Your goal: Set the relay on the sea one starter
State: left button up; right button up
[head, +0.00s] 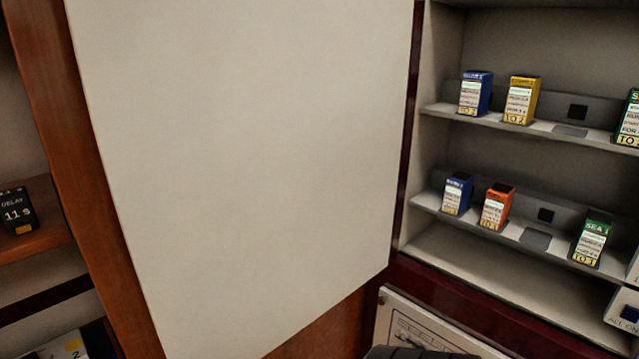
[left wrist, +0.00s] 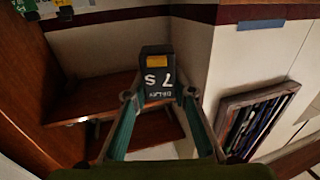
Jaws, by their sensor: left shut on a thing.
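My left gripper (left wrist: 158,95) is shut on a black relay (left wrist: 157,72) in the left wrist view; the relay reads "DELAY 7 S" upside down and has a yellow patch. In the head view a green breaker marked "SEA 1" and "TO 1" (head: 591,240) stands at the right of the lower grey shelf. Another black relay, "DELAY 11 s" (head: 17,212), stands on a wooden shelf at the far left. My right gripper is in neither view.
A blue breaker (head: 457,194) and an orange breaker (head: 496,207) stand left of the green one, with an empty grey pad (head: 535,239) between. A large pale panel (head: 250,150) fills the middle. The upper shelf (head: 570,131) holds several breakers.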

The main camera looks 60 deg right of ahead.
aim_at(600, 217)
jog(key=k+l+z, duration=0.1)
jog(key=k, duration=0.2)
jog(key=k+l+z, duration=0.1)
jog(key=k, duration=0.2)
jog(key=z, duration=3.9)
